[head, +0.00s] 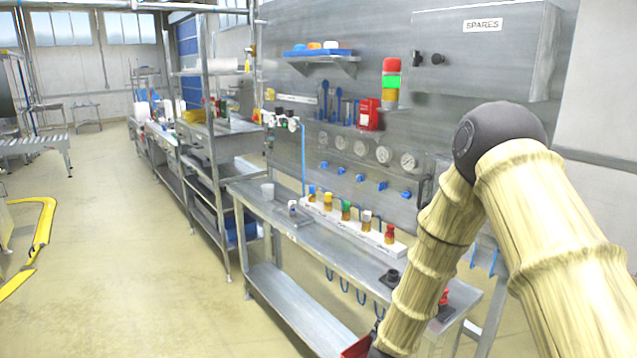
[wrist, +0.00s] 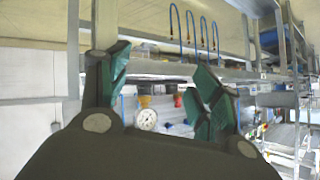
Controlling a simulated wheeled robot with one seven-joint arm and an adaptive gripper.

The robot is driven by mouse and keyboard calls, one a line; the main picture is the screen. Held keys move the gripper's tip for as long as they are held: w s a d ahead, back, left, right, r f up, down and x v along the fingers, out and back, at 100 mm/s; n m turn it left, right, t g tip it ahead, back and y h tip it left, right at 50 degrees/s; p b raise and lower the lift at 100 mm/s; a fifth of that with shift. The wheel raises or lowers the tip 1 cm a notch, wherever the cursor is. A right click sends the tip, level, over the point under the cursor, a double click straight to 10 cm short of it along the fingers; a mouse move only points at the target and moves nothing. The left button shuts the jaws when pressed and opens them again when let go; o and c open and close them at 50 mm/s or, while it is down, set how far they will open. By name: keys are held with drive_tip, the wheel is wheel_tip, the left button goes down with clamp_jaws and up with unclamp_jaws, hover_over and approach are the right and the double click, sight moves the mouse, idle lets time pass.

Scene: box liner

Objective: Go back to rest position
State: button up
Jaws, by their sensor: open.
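My gripper (wrist: 160,88) shows in the wrist view with its two green-padded fingers spread apart and nothing between them. In the head view my arm, in a ribbed tan cover with a dark joint, reaches down along the right side in front of the bench. The gripper itself cannot be made out clearly there, at the bottom edge.
A steel bench (head: 262,205) holds a white strip (head: 340,221) with several coloured fittings and a white cup (head: 267,190). Behind it is a metal panel with gauges (head: 383,155), a stack light (head: 391,82) and a spares cabinet (head: 482,50).

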drive_tip(key=s+d+f+n+g+y, duration=0.15)
drive_tip(key=s+f+n+g, duration=0.3)
drive_tip(key=s+f, duration=1.35)
drive_tip(key=s+f+n+g+y, duration=0.1)
drive_tip(key=s+f+g, duration=0.1)
drive_tip(key=s, duration=1.2)
drive_tip(key=s+d+f+n+g+y, duration=0.1)
drive_tip(key=s+g, duration=0.3)
drive_tip(key=s, duration=1)
drive_tip(key=shift+s+f+n+b, duration=0.2)
drive_tip(key=shift+f+n+b, duration=0.15)
drive_tip(key=shift+f, duration=0.05)
drive_tip(key=shift+d, duration=0.1)
